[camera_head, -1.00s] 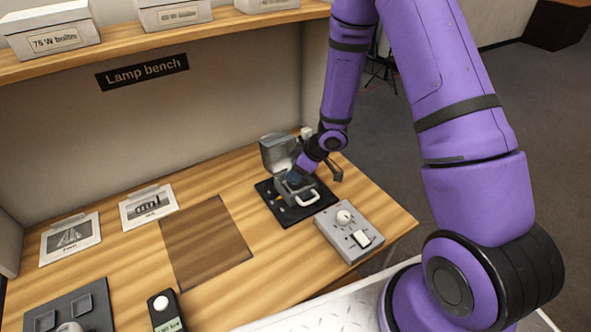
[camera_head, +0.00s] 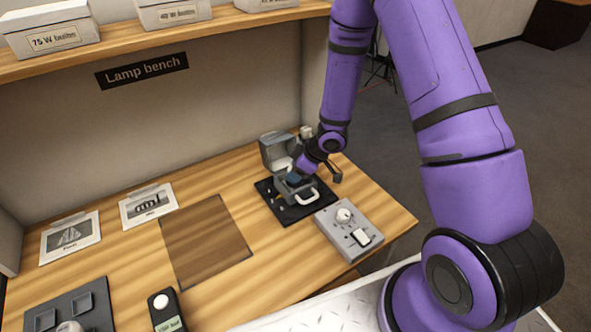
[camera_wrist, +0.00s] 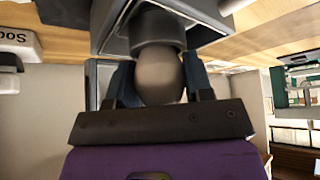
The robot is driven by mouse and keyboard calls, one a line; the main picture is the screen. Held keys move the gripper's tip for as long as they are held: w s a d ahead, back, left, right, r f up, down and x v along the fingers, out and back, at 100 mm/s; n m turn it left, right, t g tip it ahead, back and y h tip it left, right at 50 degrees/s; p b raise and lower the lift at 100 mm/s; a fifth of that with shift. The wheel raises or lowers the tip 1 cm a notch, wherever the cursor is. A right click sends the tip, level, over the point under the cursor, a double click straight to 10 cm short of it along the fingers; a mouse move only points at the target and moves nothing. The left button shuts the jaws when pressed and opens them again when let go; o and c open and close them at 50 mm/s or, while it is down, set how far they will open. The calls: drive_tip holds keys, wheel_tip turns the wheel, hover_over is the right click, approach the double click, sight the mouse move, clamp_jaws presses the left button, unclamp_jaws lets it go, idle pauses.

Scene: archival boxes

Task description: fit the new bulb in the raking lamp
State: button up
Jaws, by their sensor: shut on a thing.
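The raking lamp (camera_head: 274,152) is a grey housing with its lid tipped up, at the back right of the bench on a black mat (camera_head: 292,219). My gripper (camera_head: 297,179) reaches down into the housing, and the arm hides part of it. In the wrist view my gripper (camera_wrist: 160,82) is shut on a pale, rounded bulb (camera_wrist: 160,72), with a dark finger on each side. The bulb's far end meets a dark grey round socket (camera_wrist: 158,28) inside the grey housing. Whether the bulb is fully seated cannot be told.
A grey control box (camera_head: 345,243) with a knob and switch stands in front of the mat. Two picture cards (camera_head: 148,205), a brown pad (camera_head: 205,243), a dark meter (camera_head: 167,310) and a grey tray (camera_head: 72,303) lie to the left. Bulb boxes (camera_head: 55,40) line the shelf.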

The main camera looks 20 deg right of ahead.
drive_tip(key=shift+f, duration=0.1)
drive_tip(key=o, duration=0.6)
drive_tip(key=shift+o, duration=0.2)
drive_tip(key=v, duration=1.1)
idle(0.7)
